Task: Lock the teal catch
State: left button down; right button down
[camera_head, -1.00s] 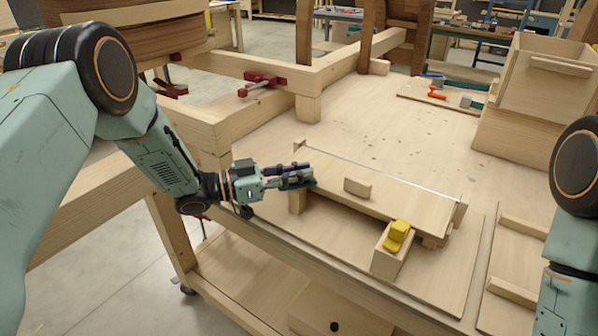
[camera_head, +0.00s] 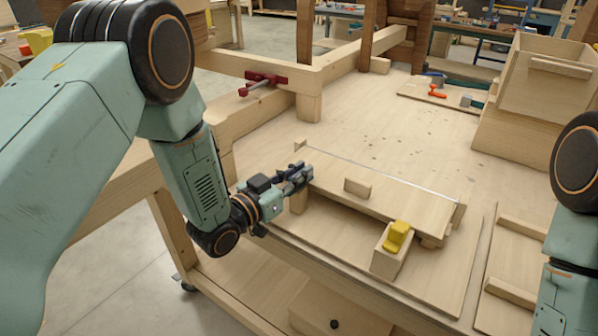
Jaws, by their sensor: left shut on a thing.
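My left gripper (camera_head: 300,175) is at the left front corner of a hinged-looking wooden board (camera_head: 400,205), above a small wooden block (camera_head: 298,203). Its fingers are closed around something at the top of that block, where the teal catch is. The fingers cover the catch almost fully, so its angle cannot be told. A yellow catch (camera_head: 398,235) sits on another wooden block (camera_head: 388,260) at the board's right front corner. The right gripper is out of view; only part of my right arm shows at the right edge.
The board carries a small wooden handle block (camera_head: 357,187), with a thin metal rod along its back. A red clamp (camera_head: 262,82) is on the wooden frame behind. Tools lie on a panel (camera_head: 440,95) at the back. A wooden box (camera_head: 540,90) stands back right. The middle of the bench is clear.

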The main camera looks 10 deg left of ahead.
pick_arm(q)
jog(key=shift+n+t+y, duration=0.4)
jog(key=shift+n+y, duration=0.2)
jog(key=shift+y, duration=0.2)
jog(key=shift+r+n+y, duration=0.1)
jog(key=shift+n+y, duration=0.2)
jog(key=shift+y, duration=0.2)
jog(key=c, duration=1.4)
grip_release()
jog(key=shift+s, duration=0.15)
jog(key=v, duration=1.2)
jog(key=shift+f, duration=0.2)
